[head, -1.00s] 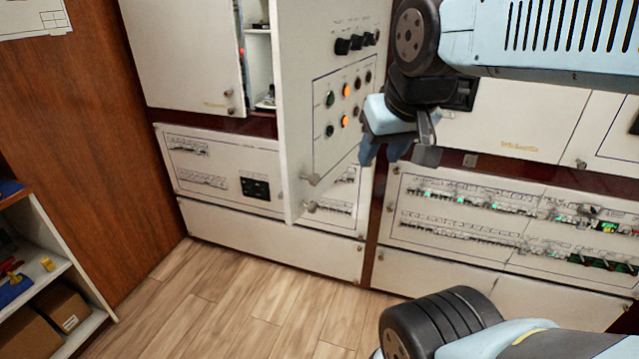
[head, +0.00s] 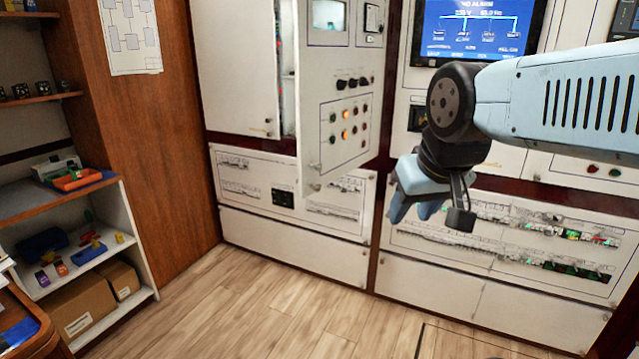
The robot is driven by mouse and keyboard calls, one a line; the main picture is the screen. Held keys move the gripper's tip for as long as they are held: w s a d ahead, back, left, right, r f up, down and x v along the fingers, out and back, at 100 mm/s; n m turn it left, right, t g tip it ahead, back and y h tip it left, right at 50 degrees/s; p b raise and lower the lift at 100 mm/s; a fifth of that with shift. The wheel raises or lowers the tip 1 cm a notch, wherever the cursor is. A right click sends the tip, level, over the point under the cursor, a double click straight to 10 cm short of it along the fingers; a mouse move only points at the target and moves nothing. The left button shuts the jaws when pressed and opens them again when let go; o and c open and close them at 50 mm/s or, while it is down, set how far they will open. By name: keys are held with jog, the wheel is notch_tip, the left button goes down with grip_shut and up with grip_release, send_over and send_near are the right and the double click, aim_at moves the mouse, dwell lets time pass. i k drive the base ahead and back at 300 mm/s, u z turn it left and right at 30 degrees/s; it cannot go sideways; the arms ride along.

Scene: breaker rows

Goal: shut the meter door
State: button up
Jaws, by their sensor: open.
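The meter door (head: 318,95) is a white panel with small displays in its upper part, black knobs and rows of green, orange and red buttons. It stands open, swung out from the cabinet, and a dark gap with shelves shows at its left.
A white cabinet door (head: 236,70) is left of the gap. Breaker panels (head: 500,235) run low along the wall at right. A blue screen (head: 475,30) is above my arm. A shelf unit (head: 140,240) with boxes stands at left. The wooden floor (head: 250,300) is clear.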

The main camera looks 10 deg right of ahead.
aim_at(322, 57)
jog(key=z, duration=0.05)
jog(key=k, duration=1.1)
jog(key=z, duration=0.65)
jog(key=i, duration=1.65)
jog(key=u, duration=0.05)
